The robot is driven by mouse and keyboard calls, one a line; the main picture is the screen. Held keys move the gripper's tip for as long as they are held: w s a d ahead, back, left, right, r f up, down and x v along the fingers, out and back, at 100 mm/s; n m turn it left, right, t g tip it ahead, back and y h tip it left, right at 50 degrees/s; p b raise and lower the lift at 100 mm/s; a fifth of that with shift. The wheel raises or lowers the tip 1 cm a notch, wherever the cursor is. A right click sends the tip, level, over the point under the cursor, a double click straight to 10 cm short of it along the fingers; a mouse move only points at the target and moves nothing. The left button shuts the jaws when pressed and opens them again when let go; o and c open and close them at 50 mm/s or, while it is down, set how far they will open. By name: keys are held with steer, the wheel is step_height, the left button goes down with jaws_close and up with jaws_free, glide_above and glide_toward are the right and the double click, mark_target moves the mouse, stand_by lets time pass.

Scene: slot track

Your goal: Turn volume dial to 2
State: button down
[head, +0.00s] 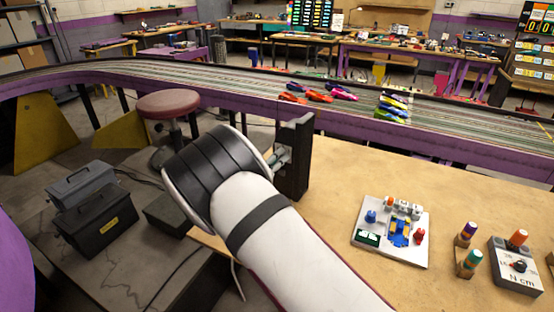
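No part is clearly readable as a volume dial. A grey box marked "N cm" (515,281) at the right edge of the wooden table carries a small dark round knob (519,266); its setting is too small to read. A white board (364,252) nearby holds small blue, red and yellow parts, any of which I cannot identify as the dial. My white and black arm reaches up the middle. My gripper (281,157) is mostly hidden behind my wrist, beside a dark upright block, well left of the box and board. Its fingers cannot be made out.
The wooden table (335,195) is bare between the dark upright block (296,160) and the white board. The slot track (240,82) with several cars runs behind. A red stool (168,103) and black cases (97,225) are left.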

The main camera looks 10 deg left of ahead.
steer(key=shift+m, duration=0.3)
steer(key=m+b, duration=0.3)
steer(key=m, duration=0.8)
steer(key=shift+f+m, duration=0.15)
steer(key=shift+m, duration=0.25)
steer(key=m+b, duration=0.3)
steer(key=m, duration=0.3)
steer(key=m+b, duration=0.4)
steer(key=m, duration=0.1)
steer(key=shift+m, duration=0.3)
steer(key=c, duration=1.5)
jaws_free()
steer(key=shift+o, duration=0.2)
